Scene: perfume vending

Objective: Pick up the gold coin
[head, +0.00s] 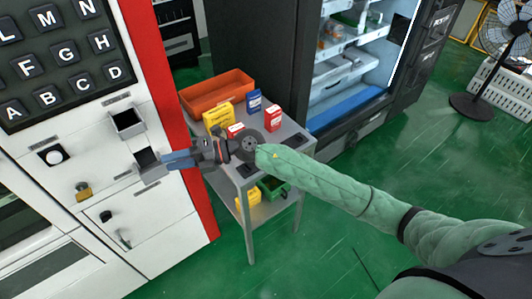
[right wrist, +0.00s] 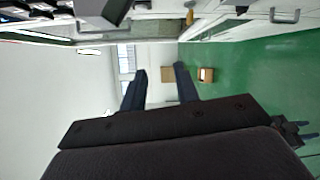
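I cannot make out a gold coin in either view. My right gripper (head: 166,163) points left at the white vending panel, with its blue fingertips close to a small open metal tray (head: 147,158). I cannot tell from the head view whether they touch it. In the right wrist view the two dark fingers (right wrist: 160,88) stand apart with nothing seen between them. A gold-coloured fitting (head: 83,191) sits on the panel left of and below the tray. My left gripper does not show in the head view.
A second small tray (head: 127,124) sticks out above, under the lettered keypad (head: 62,57). A grey cart (head: 290,150) with an orange bin (head: 217,92) and small boxes stands right of the panel. Green floor (head: 340,240) is open at the front. A fan (head: 505,40) stands far right.

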